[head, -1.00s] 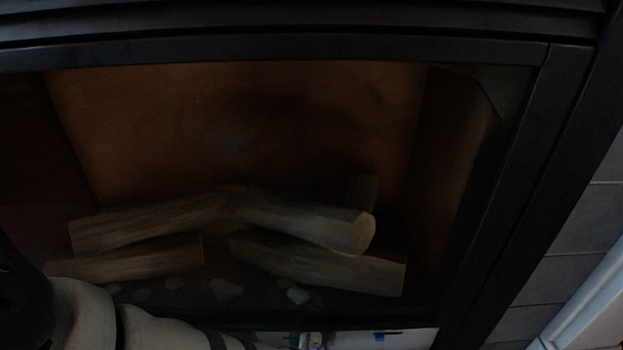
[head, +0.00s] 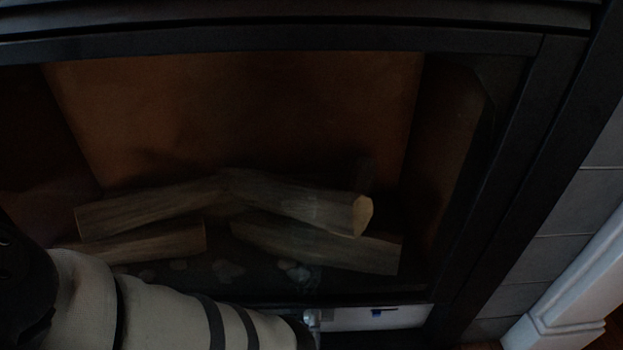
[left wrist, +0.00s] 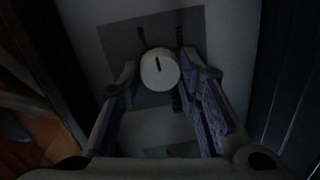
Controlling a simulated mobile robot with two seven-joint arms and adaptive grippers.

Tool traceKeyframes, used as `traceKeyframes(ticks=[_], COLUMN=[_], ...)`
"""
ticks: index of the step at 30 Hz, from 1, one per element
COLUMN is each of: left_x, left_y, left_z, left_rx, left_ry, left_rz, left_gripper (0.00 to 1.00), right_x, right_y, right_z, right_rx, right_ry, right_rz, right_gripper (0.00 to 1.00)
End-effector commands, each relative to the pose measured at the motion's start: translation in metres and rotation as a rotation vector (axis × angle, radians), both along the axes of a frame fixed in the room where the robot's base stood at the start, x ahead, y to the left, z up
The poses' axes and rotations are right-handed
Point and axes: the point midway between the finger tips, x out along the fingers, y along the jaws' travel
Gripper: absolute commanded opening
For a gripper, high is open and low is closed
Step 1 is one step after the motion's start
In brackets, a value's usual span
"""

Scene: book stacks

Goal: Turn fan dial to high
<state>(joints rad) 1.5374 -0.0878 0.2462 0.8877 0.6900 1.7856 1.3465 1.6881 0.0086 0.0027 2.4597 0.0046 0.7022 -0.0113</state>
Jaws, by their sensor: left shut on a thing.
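The fan dial (left wrist: 160,74) is a round white knob with a short dark pointer line near its top edge, pointing roughly up in the left wrist view. It sits on a grey square plate (left wrist: 118,40) with dark marks too small to read. My left gripper (left wrist: 161,82) has one finger on each side of the dial and is shut on it. In the head view my left arm reaches in from the lower left to a pale control strip (head: 375,318) under the fireplace; the fingers are not clear there. My right gripper is not in view.
A dark-framed fireplace with logs (head: 290,210) behind its opening fills the head view. Grey tiles (head: 570,220) and white trim (head: 560,310) stand to the right. The scene is very dim. Wooden floor (left wrist: 25,135) shows at the left wrist view's lower left.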

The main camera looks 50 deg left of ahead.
Motion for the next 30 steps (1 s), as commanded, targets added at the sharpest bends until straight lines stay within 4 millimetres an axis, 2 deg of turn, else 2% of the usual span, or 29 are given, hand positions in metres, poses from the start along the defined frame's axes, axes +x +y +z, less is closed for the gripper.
traceKeyframes(ticks=[18,30], left_x=[0.0038,0.0048], left_y=[0.0018,0.0018], left_z=[0.0013,0.0015], left_rx=[0.375,0.549], left_ry=[0.430,0.631], left_rz=[0.003,0.005], left_gripper=[0.04,0.04], right_x=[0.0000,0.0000], right_y=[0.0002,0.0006], right_z=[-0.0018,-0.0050], right_rx=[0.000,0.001], right_ry=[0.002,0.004], right_rz=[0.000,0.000], right_gripper=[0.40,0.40])
